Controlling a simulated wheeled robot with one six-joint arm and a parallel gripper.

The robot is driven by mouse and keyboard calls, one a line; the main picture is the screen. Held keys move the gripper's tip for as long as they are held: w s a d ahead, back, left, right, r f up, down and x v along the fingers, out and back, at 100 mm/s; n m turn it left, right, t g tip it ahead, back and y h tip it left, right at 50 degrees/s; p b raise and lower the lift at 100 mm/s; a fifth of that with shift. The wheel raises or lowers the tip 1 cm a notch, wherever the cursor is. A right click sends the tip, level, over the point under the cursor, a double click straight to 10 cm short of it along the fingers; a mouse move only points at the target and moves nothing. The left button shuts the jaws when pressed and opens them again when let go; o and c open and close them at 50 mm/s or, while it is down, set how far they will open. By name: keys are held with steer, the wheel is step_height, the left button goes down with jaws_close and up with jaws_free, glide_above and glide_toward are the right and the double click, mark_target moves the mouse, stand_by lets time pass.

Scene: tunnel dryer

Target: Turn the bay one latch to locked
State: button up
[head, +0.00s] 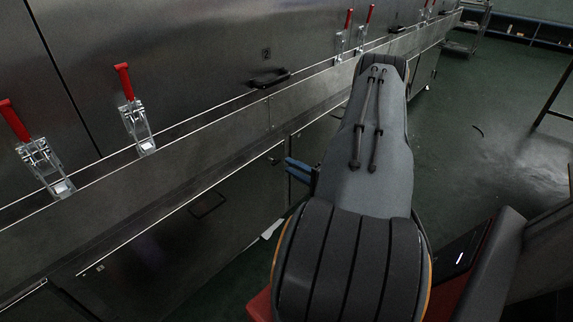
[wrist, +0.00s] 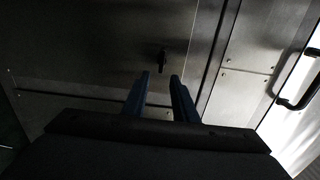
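A small dark latch handle (wrist: 162,60) sits on a dim metal panel in the wrist view, hanging roughly upright just beyond the gap between my fingertips. In the head view a small dark fitting (head: 275,160) on the lower panel, just left of my fingertips, looks like the same latch. My gripper (wrist: 160,76) has two blue fingers apart with nothing between them. In the head view my gripper (head: 288,167) points left toward the panel, partly hidden by my arm. I cannot see contact with the latch, nor read any bay label.
Toggle clamps with red handles (head: 122,80) stand along the ledge above. A black pull handle (head: 269,78) is on the upper panel, and another handle (head: 207,205) is lower. In the wrist view a black handle (wrist: 300,85) is at right.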

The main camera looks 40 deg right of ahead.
steer(key=s, duration=0.4)
steer(key=shift+d, duration=0.15)
stand_by(0.4)
